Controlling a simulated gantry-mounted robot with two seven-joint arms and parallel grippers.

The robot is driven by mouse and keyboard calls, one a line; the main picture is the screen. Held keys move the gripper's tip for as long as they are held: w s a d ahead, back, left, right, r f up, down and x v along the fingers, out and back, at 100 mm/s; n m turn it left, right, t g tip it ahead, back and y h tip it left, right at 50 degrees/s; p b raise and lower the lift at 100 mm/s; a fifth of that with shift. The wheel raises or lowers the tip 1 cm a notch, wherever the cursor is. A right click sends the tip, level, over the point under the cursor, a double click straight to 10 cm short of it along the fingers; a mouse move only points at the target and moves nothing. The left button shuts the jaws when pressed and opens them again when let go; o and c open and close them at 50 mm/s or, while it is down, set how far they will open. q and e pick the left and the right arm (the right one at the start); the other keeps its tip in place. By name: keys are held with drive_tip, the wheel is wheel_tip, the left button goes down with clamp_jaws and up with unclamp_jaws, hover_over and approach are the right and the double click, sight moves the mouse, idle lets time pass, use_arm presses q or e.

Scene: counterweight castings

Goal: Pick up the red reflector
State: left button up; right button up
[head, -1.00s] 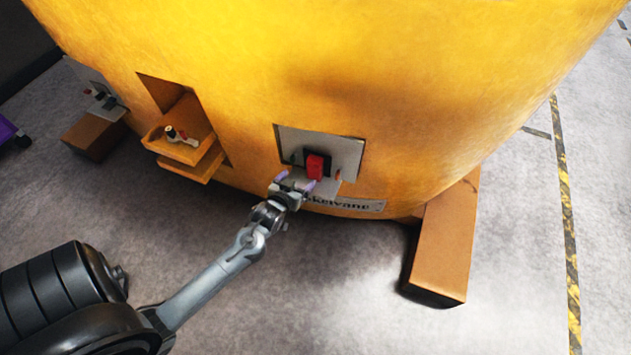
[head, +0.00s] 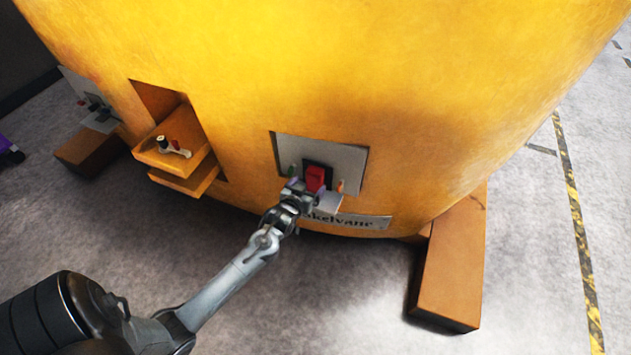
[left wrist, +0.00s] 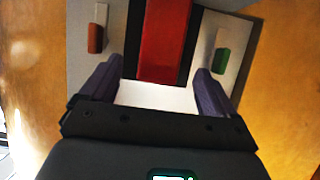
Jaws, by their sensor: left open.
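The red reflector (head: 315,178) is a small upright red block in a black holder on a grey plate set in the yellow casting. In the left wrist view the red reflector (left wrist: 164,40) lies ahead, between the lines of my two purple fingers. My left gripper (head: 306,190) is open just in front of the reflector and its tips overlap it in the head view. In the left wrist view my left gripper (left wrist: 155,88) holds nothing between its fingers. I cannot tell whether the fingers touch the reflector. My right gripper is not in view.
The grey plate (head: 345,155) carries a green piece (left wrist: 221,57) and an orange-red piece (left wrist: 96,38) either side of the reflector. A yellow ledge (head: 185,165) with small parts juts out at left. An orange block (head: 450,270) sits on the floor at right.

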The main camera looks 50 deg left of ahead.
sight(313, 179)
use_arm(q)
drive_tip(key=shift+w+a+f+b, duration=0.2)
drive_tip(key=shift+w+f+b, duration=0.1)
drive_tip(key=shift+w, duration=0.05)
drive_tip(key=shift+r+b+x, duration=0.1)
drive_tip(key=shift+b+x, duration=0.35)
drive_tip(key=shift+x, duration=0.55)
drive_tip(key=shift+r+b+x, duration=0.15)
drive_tip(key=shift+b+x, duration=0.25)
drive_tip(key=shift+x, duration=0.6)
drive_tip(key=c, duration=1.1)
drive_tip(key=shift+c, duration=0.5)
drive_tip(key=shift+r, duration=0.2)
